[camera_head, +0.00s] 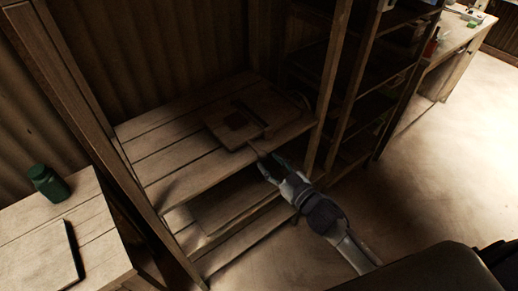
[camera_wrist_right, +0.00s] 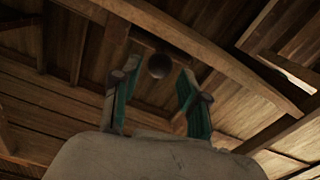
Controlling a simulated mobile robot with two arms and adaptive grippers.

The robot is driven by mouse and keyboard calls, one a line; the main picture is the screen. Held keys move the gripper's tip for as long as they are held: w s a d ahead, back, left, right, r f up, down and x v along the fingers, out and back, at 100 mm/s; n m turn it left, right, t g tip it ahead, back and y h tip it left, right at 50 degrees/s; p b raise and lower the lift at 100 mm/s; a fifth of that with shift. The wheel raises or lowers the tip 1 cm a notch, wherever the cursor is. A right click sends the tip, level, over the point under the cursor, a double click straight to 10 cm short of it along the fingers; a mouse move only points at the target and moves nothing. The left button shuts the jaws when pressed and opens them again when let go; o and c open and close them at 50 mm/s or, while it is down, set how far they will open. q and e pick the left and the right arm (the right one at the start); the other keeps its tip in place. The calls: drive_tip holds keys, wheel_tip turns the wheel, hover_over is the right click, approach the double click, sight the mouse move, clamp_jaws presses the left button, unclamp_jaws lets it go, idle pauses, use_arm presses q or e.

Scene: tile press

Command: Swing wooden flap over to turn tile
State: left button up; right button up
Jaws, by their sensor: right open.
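The wooden flap (camera_head: 217,119) appears as a flat board on the slatted bench, with a dark square that looks like the tile (camera_head: 236,121) on it. A thin pale handle (camera_head: 255,148) reaches from the board over the bench's front edge. My right gripper (camera_head: 271,164) is just in front of that edge, close to the handle's end. In the right wrist view, its teal fingers (camera_wrist_right: 158,78) are open. A dark round knob (camera_wrist_right: 159,66) shows between the fingertips; whether they touch it I cannot tell. My left gripper is out of view.
The slatted bench (camera_head: 160,130) has clear boards left of the press, with a lower shelf (camera_head: 225,205) beneath. Wooden posts and a shelf rack (camera_head: 385,75) stand close at right. A green jar (camera_head: 48,183) stands on a side table at left. The floor at right is open.

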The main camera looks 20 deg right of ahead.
drive_tip(key=x, duration=0.6)
drive_tip(key=shift+w, duration=0.1)
drive_tip(key=shift+c, duration=0.3)
drive_tip(key=shift+f, duration=0.1)
clamp_jaws()
